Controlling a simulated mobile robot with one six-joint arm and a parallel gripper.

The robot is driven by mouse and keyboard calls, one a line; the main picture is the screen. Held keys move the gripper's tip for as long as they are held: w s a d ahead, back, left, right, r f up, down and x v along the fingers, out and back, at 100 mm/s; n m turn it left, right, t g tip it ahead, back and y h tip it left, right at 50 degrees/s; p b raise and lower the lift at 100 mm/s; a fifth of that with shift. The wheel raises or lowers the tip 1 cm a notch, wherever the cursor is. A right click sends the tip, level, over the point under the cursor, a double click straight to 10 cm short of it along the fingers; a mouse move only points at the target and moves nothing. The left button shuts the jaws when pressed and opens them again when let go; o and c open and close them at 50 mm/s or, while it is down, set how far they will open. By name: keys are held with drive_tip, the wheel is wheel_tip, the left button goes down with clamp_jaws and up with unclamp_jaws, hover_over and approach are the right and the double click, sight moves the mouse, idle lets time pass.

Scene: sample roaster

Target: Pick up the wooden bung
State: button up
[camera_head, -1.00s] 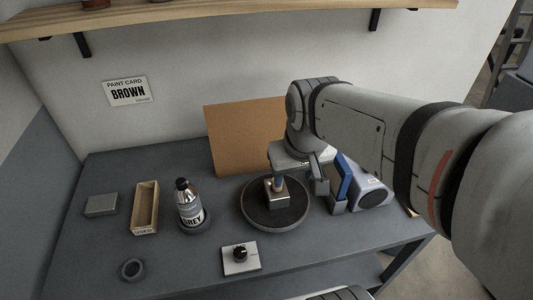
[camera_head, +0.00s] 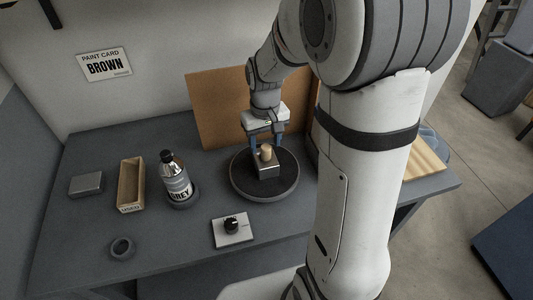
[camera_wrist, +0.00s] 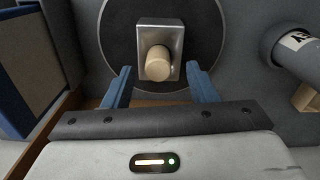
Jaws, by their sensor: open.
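The wooden bung (camera_head: 266,152) is a short, pale cylinder standing upright on a small metal block (camera_head: 267,172). The block rests on a round, dark turntable (camera_head: 240,188). In the wrist view the bung (camera_wrist: 157,66) shows end-on, on the block (camera_wrist: 166,32). My gripper (camera_head: 266,142) points down just above and behind the block, its two blue fingers apart. In the wrist view the open fingers (camera_wrist: 160,77) lie on either side of the bung's near end, with clear gaps. I cannot tell whether the tips are down at its height.
Left of the turntable stand a GREY-labelled bottle (camera_head: 175,180), a wooden tray (camera_head: 131,186), a grey box (camera_head: 86,184) and a ring (camera_head: 122,248). A knob panel (camera_head: 233,228) lies in front. A brown board (camera_head: 215,118) stands behind. A blue-edged panel (camera_wrist: 45,60) is close in the wrist view.

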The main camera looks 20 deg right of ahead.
sight(266, 146)
wheel_tip(266, 146, down, 3)
drive_tip(key=shift+d+f, duration=0.1)
drive_tip(key=shift+f, duration=0.05)
drive_tip(key=c, duration=1.1)
